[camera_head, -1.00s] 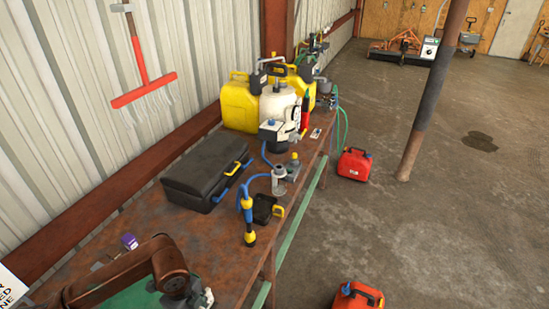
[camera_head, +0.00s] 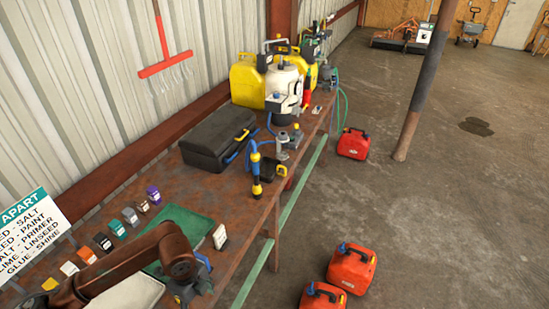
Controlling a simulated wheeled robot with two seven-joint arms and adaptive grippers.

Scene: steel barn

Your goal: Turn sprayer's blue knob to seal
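The sprayer (camera_head: 285,82) is a white tank with a dark top handle. It stands upright towards the far end of the bench. A small blue part shows on its front, too small to identify surely as the knob. A blue hose and a blue-and-yellow wand (camera_head: 256,170) are near it on the bench. My brown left arm reaches in from the bottom left. Its gripper (camera_head: 190,290) is over the near end of the bench, well short of the sprayer. Its fingers are too unclear to read. My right gripper is not in view.
A black case (camera_head: 212,142) lies on the rusty bench (camera_head: 185,187) before the sprayer. Yellow jugs (camera_head: 247,86) stand beside it. Small coloured blocks, a green mat (camera_head: 182,222) and a sign (camera_head: 32,228) are nearer. Red cans (camera_head: 352,268) sit on the open concrete floor.

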